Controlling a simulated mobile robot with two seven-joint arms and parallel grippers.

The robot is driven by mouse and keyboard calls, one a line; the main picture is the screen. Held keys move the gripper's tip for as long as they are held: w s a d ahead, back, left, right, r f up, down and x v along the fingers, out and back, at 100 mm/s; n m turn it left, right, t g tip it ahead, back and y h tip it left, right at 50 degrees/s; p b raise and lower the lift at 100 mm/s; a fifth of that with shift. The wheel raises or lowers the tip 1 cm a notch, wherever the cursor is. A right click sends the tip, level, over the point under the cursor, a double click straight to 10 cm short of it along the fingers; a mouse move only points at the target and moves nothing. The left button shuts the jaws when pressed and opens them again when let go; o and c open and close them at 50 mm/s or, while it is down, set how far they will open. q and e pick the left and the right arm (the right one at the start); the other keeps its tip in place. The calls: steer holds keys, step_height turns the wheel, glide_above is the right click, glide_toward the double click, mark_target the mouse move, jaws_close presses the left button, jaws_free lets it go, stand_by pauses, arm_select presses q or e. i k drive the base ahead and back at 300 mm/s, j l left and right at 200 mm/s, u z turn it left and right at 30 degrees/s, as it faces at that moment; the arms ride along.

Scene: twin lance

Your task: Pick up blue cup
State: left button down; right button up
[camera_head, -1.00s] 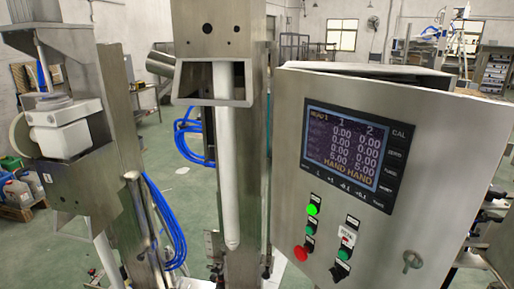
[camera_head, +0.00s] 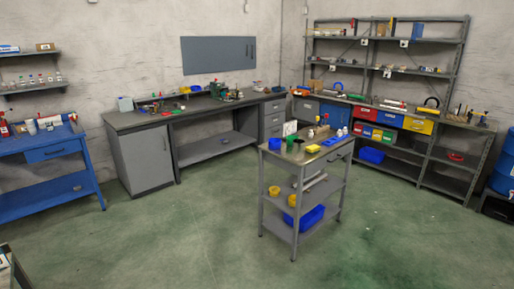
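A small blue cup-like object (camera_head: 274,144) stands at the left end of the top of a grey metal cart (camera_head: 283,157) in the middle of the room. It is small in view, so I cannot be sure that it is the blue cup. Neither of my grippers is in view.
The cart top also holds a yellow item (camera_head: 313,148) and other small things. A blue bin (camera_head: 305,218) sits on its bottom shelf. A blue table (camera_head: 42,153) is at left, with a grey workbench (camera_head: 143,162) behind. The green floor (camera_head: 190,230) before the cart is clear.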

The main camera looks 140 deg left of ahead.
mark_target(275, 144)
steer(key=k+u, duration=0.1)
steer(key=u, duration=1.45)
steer(key=l+u, duration=0.1)
steer(key=u, duration=1.5)
steer(key=i+l, duration=0.05)
steer(key=l, duration=0.05)
